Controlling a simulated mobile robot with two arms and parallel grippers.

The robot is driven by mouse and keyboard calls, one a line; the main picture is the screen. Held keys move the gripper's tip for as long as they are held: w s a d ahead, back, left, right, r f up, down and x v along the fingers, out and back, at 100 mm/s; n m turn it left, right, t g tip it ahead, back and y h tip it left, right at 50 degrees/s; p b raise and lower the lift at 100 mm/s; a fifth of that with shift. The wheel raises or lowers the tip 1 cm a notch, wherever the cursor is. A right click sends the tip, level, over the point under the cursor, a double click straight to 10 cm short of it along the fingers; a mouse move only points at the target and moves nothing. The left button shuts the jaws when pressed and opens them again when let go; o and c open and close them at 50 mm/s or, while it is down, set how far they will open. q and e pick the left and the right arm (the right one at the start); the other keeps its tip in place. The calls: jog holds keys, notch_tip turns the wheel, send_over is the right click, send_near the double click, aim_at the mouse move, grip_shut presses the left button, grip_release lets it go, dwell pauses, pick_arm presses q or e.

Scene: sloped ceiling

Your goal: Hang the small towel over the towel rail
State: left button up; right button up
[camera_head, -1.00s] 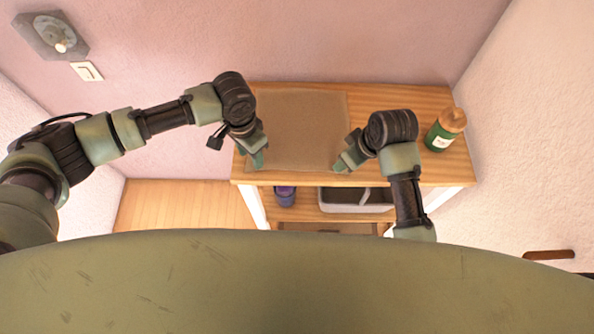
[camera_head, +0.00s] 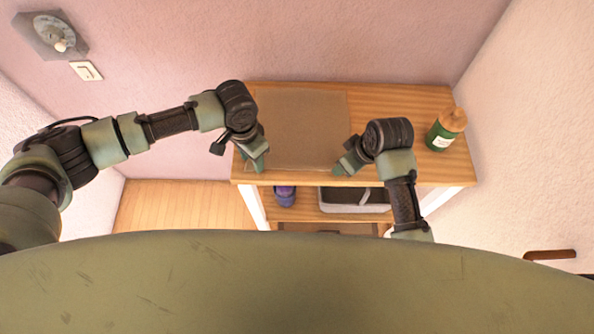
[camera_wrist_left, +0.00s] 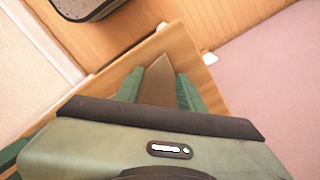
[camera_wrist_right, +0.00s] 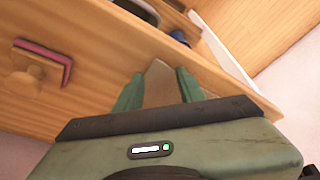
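The small towel (camera_head: 302,130) is brown-grey and lies flat on the wooden shelf top. My left gripper (camera_head: 254,167) is at its front left corner; in the left wrist view a towel corner (camera_wrist_left: 159,82) lies between two green fingers (camera_wrist_left: 158,88) that stand apart. My right gripper (camera_head: 342,168) is at the front right corner; in the right wrist view the other corner (camera_wrist_right: 158,84) lies between its parted fingers (camera_wrist_right: 157,90). A brown bar (camera_head: 550,254) shows at the right wall; I cannot tell whether it is the towel rail.
A green bottle with a wooden cap (camera_head: 446,130) stands on the shelf top's right end. Below are a purple-blue item (camera_head: 285,195) and a grey-white basket (camera_head: 345,203). A pink-edged item with a round wooden part (camera_wrist_right: 40,65) shows in the right wrist view. Walls close the back and right.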

pick_arm(q)
jog(key=shift+f, duration=0.1)
grip_shut()
pick_arm(e)
grip_shut()
jog(key=shift+d+f, duration=0.1)
